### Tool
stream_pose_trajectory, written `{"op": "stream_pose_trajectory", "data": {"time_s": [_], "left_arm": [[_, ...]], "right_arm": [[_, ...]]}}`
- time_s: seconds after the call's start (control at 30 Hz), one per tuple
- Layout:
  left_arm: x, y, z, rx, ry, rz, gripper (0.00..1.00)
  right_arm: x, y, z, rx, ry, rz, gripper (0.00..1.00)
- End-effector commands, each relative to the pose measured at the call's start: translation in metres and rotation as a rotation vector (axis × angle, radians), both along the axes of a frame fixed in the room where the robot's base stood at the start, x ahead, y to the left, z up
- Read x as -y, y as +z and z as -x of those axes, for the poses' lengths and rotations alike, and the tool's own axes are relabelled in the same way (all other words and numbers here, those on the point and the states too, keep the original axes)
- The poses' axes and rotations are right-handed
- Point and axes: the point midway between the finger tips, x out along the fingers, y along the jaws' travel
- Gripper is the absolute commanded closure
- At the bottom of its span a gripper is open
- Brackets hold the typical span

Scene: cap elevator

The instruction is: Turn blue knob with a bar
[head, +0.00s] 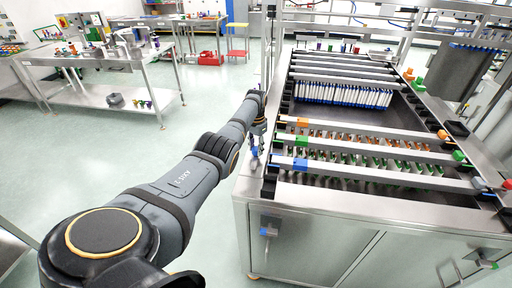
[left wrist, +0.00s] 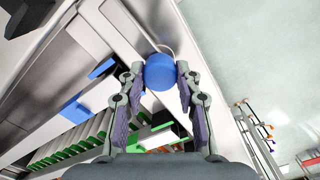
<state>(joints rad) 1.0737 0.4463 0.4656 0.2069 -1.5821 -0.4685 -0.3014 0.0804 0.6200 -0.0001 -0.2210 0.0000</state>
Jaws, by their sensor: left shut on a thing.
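The blue knob (left wrist: 160,72) is a round ball between the fingertips of my left gripper (left wrist: 160,78) in the left wrist view. The fingertips touch it from both sides, so the gripper is shut on it. A thin curved metal piece shows just beyond the knob; whether this is its bar I cannot tell. In the head view my left gripper (head: 258,138) reaches down at the left edge of the steel machine, with the small blue knob (head: 254,152) below it. My right gripper is in neither view.
The steel machine (head: 330,196) has crosswise rails with blue blocks (head: 301,165), orange blocks (head: 303,122) and green blocks (head: 458,156). A row of blue-white parts (head: 343,94) lies farther back. Open floor (head: 120,160) is on the left, with a steel table (head: 95,62) beyond.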

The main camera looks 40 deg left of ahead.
Motion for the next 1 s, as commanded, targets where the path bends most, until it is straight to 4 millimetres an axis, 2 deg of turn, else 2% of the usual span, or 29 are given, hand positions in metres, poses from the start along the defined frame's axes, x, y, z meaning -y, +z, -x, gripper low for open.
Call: {"op": "stream_pose_trajectory", "data": {"time_s": [0.3, 0.7, 0.73, 0.9, 1.0], "left_arm": [[0.0004, 0.0008, -0.0016, 0.006, -0.068, -0.001, 1.00], [0.0005, 0.0008, -0.0016, 0.005, -0.074, -0.001, 1.00], [0.0005, 0.0008, -0.0016, 0.005, -0.074, -0.001, 0.64], [0.0005, 0.0005, -0.0011, 0.004, -0.072, 0.000, 0.43], [0.0004, 0.0003, -0.0009, 0.003, -0.072, 0.000, 0.43]], "right_arm": [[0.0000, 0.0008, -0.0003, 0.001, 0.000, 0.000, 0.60], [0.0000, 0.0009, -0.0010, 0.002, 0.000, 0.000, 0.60], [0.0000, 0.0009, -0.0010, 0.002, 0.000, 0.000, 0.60], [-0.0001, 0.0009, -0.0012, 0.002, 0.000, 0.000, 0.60], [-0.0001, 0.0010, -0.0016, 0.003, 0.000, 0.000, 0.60]]}}
